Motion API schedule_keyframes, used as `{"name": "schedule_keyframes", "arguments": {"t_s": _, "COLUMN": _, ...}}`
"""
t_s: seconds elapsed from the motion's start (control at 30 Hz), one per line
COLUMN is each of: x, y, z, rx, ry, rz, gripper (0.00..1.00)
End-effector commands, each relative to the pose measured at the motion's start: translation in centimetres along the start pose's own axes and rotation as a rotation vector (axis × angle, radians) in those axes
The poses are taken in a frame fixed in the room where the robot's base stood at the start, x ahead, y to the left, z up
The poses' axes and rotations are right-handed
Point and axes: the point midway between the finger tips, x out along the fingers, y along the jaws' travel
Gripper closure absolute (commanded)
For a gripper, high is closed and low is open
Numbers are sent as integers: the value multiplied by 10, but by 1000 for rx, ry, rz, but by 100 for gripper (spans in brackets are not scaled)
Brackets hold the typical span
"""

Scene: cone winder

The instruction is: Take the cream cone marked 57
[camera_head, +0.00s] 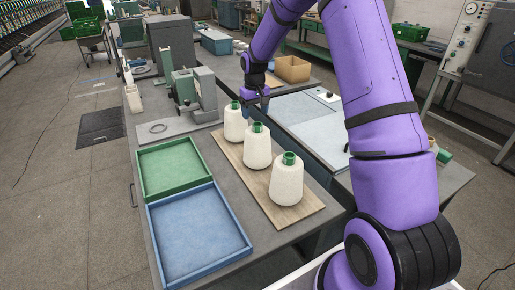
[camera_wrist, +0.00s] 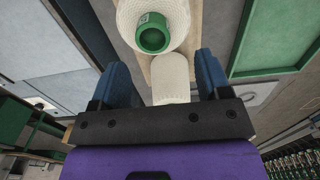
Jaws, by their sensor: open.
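Three cream cones with green tube tops stand upright in a row on a wooden board: the near cone (camera_head: 287,182), the middle cone (camera_head: 257,150) and the far cone (camera_head: 234,124). I cannot read a number on any of them. My gripper (camera_head: 257,106) points down near the tops of the far and middle cones. In the wrist view its two blue fingers (camera_wrist: 162,82) are apart. A cream cone with a green top (camera_wrist: 153,38) lies ahead of them, and part of another cream body (camera_wrist: 170,80) shows between them, partly hidden by the palm. No grasp shows.
A green tray (camera_head: 172,190) and a blue tray (camera_head: 157,235), both empty, lie left of the wooden board (camera_head: 300,216). A grey machine (camera_head: 193,92) stands behind the green tray. A pale panelled surface lies to the right of the cones.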

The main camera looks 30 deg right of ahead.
Motion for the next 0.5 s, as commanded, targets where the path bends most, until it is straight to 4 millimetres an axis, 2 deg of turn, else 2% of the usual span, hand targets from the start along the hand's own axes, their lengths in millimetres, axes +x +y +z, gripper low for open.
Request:
{"name": "schedule_keyframes", "arguments": {"t_s": 0.27, "x": 16, "y": 3, "z": 1, "rx": 1, "ry": -1, "rz": -1, "gripper": 30}}
{"name": "schedule_keyframes", "arguments": {"t_s": 0.5, "x": 48, "y": 8, "z": 2, "rx": 1, "ry": -2, "rz": 0, "gripper": 30}}
